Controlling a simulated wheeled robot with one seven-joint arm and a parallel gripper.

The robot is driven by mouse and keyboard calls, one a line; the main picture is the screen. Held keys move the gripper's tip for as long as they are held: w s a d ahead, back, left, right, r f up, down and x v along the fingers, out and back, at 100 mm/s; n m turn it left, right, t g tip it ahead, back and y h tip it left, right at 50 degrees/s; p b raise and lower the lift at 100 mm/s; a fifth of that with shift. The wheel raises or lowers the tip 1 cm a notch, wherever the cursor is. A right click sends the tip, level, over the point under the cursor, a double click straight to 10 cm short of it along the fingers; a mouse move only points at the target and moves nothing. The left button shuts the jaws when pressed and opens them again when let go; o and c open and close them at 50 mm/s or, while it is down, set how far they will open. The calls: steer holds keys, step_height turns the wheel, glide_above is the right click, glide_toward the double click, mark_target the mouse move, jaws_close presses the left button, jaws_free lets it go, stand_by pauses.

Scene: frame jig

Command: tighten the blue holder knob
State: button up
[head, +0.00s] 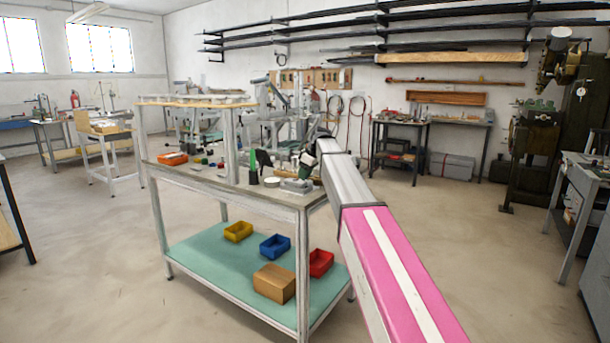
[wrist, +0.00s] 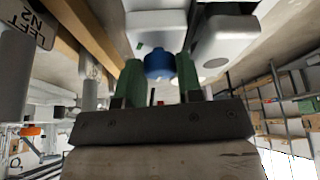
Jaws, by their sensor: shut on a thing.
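The blue holder knob (wrist: 159,66) is in the wrist view, at the upper middle, between the two green fingers of my gripper (wrist: 160,72). The fingers are shut on its sides. The knob's near end is round, and a small blue piece sticks up beside it. Pale rounded blocks of the holder (wrist: 155,33) lie just beyond it. In the head view my arm reaches to the far right part of the workbench, and the knob cannot be made out there.
A wooden rail (wrist: 85,30) and a post with a "LEFT N2" label (wrist: 28,22) stand left of my gripper in the wrist view. The workbench (head: 270,198) carries small tools and an orange tray (head: 172,158). Its lower shelf (head: 215,262) holds coloured bins.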

steer(key=m+t+h, duration=0.1)
steer(key=m, duration=0.3)
steer(key=shift+s+a, duration=0.1)
steer(key=shift+s, duration=0.1)
steer(key=m+h, duration=0.1)
steer(key=m, duration=0.2)
steer(key=m+t, duration=0.1)
steer(key=m, duration=0.1)
steer(key=shift+a+m+h, duration=0.15)
steer(key=shift+m+h, duration=0.25)
steer(key=m+h, duration=0.1)
steer(key=m, duration=0.1)
steer(key=m+h, duration=0.1)
steer(key=m, duration=0.1)
steer(key=shift+a+m+t, duration=0.1)
steer(key=shift+m+t, duration=0.2)
steer(key=m, duration=0.2)
steer(key=m+g+h, duration=0.1)
steer(key=m, duration=0.2)
steer(key=shift+a+h, duration=0.1)
steer(key=shift+h, duration=0.2)
steer(key=o, duration=0.6)
steer(key=shift+o, duration=0.2)
